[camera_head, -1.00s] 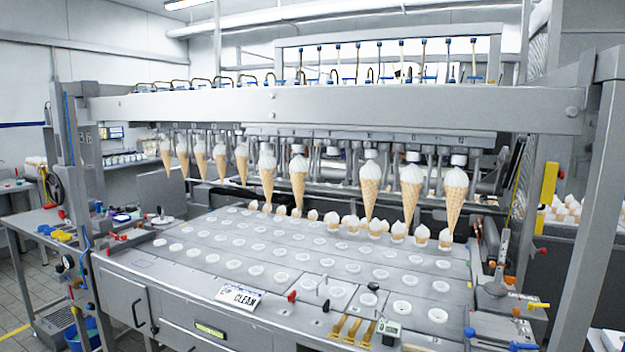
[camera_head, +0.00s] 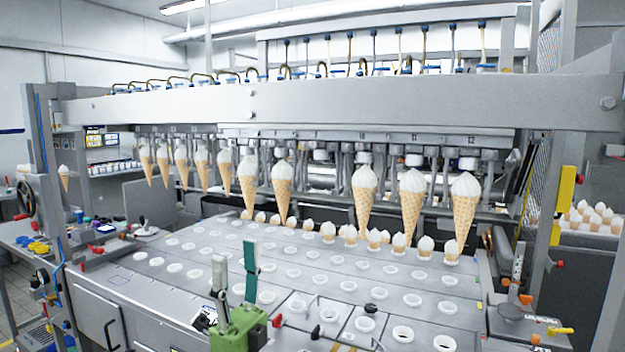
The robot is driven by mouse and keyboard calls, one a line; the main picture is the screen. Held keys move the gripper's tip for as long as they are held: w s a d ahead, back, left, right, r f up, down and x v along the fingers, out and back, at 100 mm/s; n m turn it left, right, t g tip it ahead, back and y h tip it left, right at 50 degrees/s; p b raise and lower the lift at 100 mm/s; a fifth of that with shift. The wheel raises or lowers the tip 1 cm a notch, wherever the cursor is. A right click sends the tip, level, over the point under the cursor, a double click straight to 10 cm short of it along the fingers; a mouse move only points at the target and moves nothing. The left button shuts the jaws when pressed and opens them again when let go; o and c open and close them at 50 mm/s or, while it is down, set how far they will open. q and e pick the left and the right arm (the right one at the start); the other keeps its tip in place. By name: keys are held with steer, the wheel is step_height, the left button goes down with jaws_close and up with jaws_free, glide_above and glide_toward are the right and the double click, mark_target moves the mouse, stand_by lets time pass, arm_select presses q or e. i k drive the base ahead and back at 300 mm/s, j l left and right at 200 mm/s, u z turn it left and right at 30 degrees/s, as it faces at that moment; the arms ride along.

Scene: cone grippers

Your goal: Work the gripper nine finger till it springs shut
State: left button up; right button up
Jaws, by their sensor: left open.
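A row of cone grippers hangs below the numbered rail (camera_head: 390,136), where 10, 11 and 12 can be read. The place just left of number 10, where gripper nine (camera_head: 321,156) hangs, has no cone under it. Its fingers are too small to tell apart clearly. Cones with white tops hang on both sides, one cone (camera_head: 283,190) to its left and another cone (camera_head: 365,198) to its right. My left gripper (camera_head: 235,262) has a green body and two upright fingers, spread apart and empty. It is low in front, over the holed plate, well below and left of gripper nine. My right gripper is out of view.
The holed plate (camera_head: 345,283) spreads below the cones, with small upright cones along its back. Small knobs and levers (camera_head: 315,330) stand on its front part. A wide grey beam (camera_head: 330,103) crosses above the row. Posts stand at both sides.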

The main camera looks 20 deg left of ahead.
mark_target(303, 143)
steer(key=i, duration=1.05)
